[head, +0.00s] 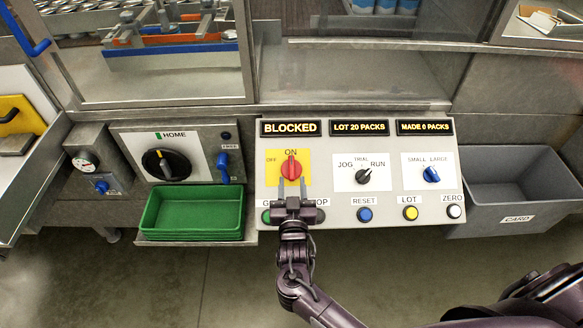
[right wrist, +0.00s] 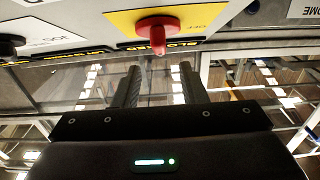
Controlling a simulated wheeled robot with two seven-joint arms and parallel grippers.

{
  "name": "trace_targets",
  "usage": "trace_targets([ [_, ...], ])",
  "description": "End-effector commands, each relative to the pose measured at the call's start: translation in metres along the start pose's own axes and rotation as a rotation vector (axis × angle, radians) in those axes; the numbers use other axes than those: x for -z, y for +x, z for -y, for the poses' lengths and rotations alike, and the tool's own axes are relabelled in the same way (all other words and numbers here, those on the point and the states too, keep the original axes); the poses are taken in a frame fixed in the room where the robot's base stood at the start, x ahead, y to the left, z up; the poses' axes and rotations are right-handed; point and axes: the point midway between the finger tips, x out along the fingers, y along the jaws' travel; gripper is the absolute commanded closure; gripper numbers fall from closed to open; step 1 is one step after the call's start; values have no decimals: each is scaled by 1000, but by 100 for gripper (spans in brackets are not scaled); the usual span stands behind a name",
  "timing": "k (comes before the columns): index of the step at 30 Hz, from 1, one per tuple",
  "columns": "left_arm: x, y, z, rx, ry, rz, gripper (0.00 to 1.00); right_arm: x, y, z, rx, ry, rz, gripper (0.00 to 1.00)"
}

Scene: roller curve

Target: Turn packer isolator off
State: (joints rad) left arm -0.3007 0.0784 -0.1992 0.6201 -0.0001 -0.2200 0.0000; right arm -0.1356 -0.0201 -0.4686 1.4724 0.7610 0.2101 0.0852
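The isolator is a red rotary knob (head: 291,168) on a yellow plate (head: 272,177) marked OFF at upper left and ON at the top. Its handle stands upright, toward ON. My right gripper (head: 291,186) is just below the knob in the head view, fingers pointing at it, spread apart with nothing between them. In the right wrist view, the red knob (right wrist: 157,35) lies beyond the open fingertips (right wrist: 159,75), roughly centred on the gap. I cannot tell if a finger touches it. The gripper hides part of the button row below. My left gripper is out of view.
The panel also holds a black JOG/TRIAL/RUN knob (head: 363,176), a blue SMALL/LARGE knob (head: 431,174) and a blue RESET button (head: 364,214). A lit sign (head: 290,128) reads BLOCKED. A green tray (head: 194,212) is left, a grey CARD bin (head: 520,190) right.

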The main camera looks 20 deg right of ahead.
Motion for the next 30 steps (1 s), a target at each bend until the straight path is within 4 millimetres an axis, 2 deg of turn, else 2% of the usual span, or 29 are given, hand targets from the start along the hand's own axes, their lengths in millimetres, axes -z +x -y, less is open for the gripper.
trace_targets([
  [3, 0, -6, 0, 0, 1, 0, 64, 3, 22, 0, 0, -1, -2, 62],
  [9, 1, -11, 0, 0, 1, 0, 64, 2, 49, 0, 1, 0, 0, 62],
  [14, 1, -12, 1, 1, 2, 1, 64, 1, 57, 0, 1, 2, 1, 62],
  [21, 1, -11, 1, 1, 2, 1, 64, 0, 58, 0, 1, 2, 2, 62],
  [30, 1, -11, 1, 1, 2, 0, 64, 0, 57, 0, 1, 2, 2, 100],
])
